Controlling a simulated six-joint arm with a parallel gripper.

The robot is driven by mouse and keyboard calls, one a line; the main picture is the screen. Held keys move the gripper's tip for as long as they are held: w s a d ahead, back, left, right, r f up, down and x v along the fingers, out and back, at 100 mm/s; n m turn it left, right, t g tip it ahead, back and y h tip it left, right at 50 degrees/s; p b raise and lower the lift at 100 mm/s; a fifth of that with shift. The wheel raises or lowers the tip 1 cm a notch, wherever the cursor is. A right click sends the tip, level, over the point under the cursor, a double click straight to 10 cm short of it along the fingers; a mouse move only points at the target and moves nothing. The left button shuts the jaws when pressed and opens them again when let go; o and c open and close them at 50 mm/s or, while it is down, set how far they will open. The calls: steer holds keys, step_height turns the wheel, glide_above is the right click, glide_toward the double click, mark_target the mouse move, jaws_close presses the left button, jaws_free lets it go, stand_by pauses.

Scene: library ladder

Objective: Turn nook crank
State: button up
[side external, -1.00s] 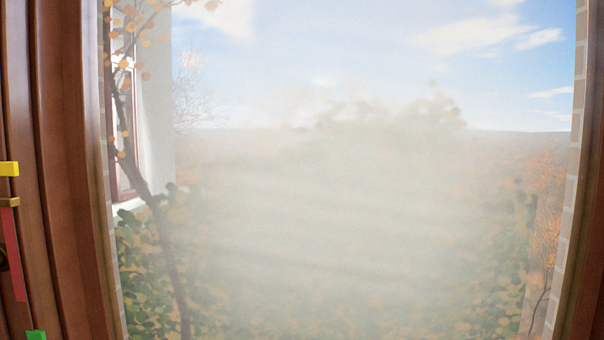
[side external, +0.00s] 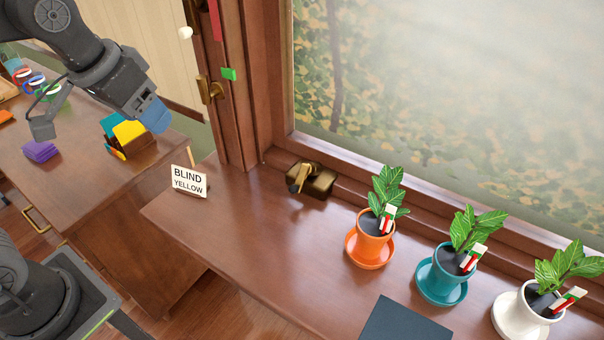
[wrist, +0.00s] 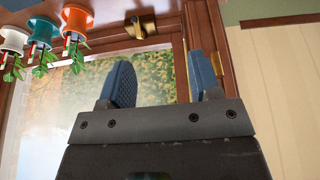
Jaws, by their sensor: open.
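The brass crank (side external: 312,180) sits on the wooden sill at the foot of the window frame, left of the potted plants. It also shows upside down near the top of the wrist view (wrist: 142,27). My gripper (side external: 154,116) is at the upper left in the side view, left of and away from the crank, above the desk. Its blue fingers are apart with nothing between them in the wrist view (wrist: 160,60). One finger hides most of the other in the side view.
A sign reading BLIND YELLOW (side external: 189,183) stands left of the crank. An orange pot (side external: 372,225), a teal pot (side external: 446,265) and a white pot (side external: 525,312) stand right of it. A brass window handle (side external: 209,88) is on the frame. A dark flat object (side external: 402,322) lies in front.

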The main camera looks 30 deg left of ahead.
steer(key=w+d+g, duration=0.2)
steer(key=w+d, duration=0.1)
steer(key=w, duration=0.7)
steer(key=g, duration=0.2)
glide_above(301, 172)
step_height(301, 172, down, 14)
step_height(301, 172, down, 14)
steer(key=shift+s+d+r, duration=0.1)
steer(key=shift+d+r, duration=0.05)
steer(key=shift+c, duration=0.3)
steer(key=c, duration=0.9)
steer(key=shift+o, duration=0.2)
steer(key=shift+m+y, duration=0.5)
steer(key=shift+y, duration=0.2)
steer(key=m+y, duration=0.2)
steer(key=shift+a+y, duration=0.25)
steer(key=shift+y, duration=0.05)
